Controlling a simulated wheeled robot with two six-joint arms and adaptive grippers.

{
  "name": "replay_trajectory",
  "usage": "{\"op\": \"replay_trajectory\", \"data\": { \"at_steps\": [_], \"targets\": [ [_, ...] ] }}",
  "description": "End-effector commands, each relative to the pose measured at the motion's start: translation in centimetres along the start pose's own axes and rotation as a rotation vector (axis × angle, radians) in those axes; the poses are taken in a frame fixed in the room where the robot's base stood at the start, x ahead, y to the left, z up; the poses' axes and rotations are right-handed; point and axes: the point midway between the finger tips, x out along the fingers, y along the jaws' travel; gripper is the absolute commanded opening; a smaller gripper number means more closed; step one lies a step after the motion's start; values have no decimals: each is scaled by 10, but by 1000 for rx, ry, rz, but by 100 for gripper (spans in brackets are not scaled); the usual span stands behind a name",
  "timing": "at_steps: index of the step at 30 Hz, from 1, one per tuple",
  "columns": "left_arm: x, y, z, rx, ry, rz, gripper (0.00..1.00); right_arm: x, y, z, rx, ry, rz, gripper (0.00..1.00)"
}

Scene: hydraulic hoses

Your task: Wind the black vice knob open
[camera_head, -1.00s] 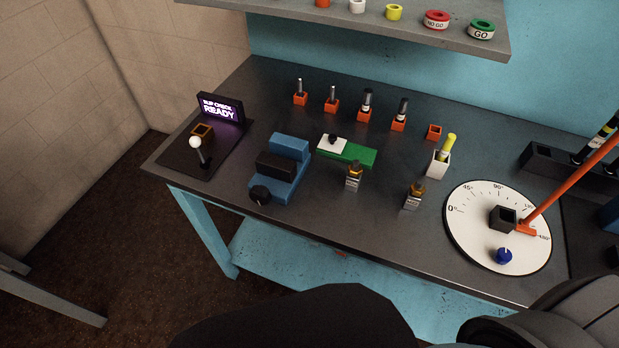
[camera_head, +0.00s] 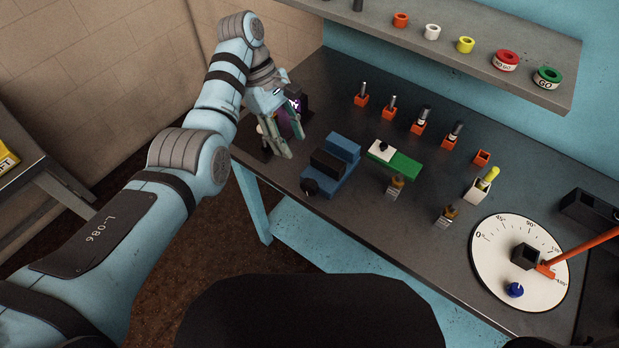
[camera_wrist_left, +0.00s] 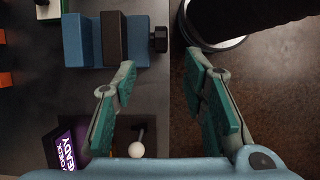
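The blue vice (camera_head: 336,162) with its dark jaw block stands on the left part of the bench. Its black knob (camera_head: 310,187) is on the vice's near end. In the left wrist view, the vice (camera_wrist_left: 80,38) is at the top left and its knob (camera_wrist_left: 158,39) sticks out toward the bench's edge. My left gripper (camera_head: 289,147) is above the bench to the left of the vice, pointing down, apart from the knob. In the left wrist view its green-padded fingers (camera_wrist_left: 162,85) are spread with nothing between them. My right gripper is not in view.
A slip-check display (camera_wrist_left: 66,151) and a white-balled lever (camera_wrist_left: 136,149) are below the left gripper. A white dial (camera_head: 490,262) with an orange lever is at the right. A shelf (camera_head: 480,60) overhangs the back.

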Motion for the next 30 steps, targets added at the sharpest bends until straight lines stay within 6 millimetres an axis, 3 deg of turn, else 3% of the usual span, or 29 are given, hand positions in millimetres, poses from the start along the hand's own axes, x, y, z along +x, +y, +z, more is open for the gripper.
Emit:
{"op": "replay_trajectory", "data": {
  "at_steps": [4,8,15,18,28,30],
  "targets": [
    [20,0,1,-9,-4,-9,39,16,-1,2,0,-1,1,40],
    [60,0,-1,-8,-5,-8,39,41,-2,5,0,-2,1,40],
    [118,-1,2,-8,-4,-7,39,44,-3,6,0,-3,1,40],
    [133,0,2,-8,-2,-6,39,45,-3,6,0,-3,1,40],
    [141,-1,2,-8,-1,-5,39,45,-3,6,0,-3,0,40],
    [141,-1,2,-8,-1,-4,28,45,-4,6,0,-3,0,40]
  ]
}}
